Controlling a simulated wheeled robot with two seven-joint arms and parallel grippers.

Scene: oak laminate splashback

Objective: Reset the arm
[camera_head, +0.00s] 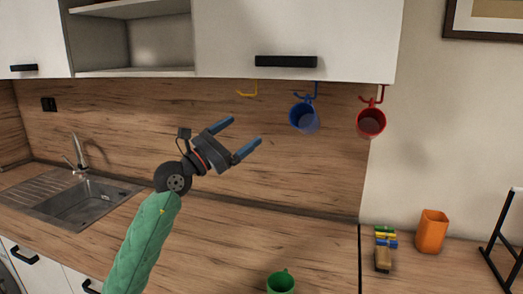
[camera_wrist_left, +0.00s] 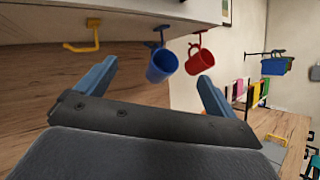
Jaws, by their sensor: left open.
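My left arm, in a green sleeve, reaches up from the bottom of the head view. My left gripper (camera_head: 242,138) is open and empty, raised above the counter in front of the wooden splashback. Its two blue fingers stand apart in the left wrist view (camera_wrist_left: 152,88). A blue mug (camera_head: 304,118) hangs from a blue hook under the cabinet, to the right of the gripper and apart from it. A red mug (camera_head: 371,122) hangs from a red hook farther right. A yellow hook (camera_head: 248,91) is empty. My right gripper is not in view.
A green mug (camera_head: 281,282) stands on the counter at the bottom. The sink (camera_head: 82,203) is at the left. An orange cup (camera_head: 432,231) and a small block with coloured pieces (camera_head: 384,250) stand at the right. White cabinets (camera_head: 300,35) hang above. The middle counter is clear.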

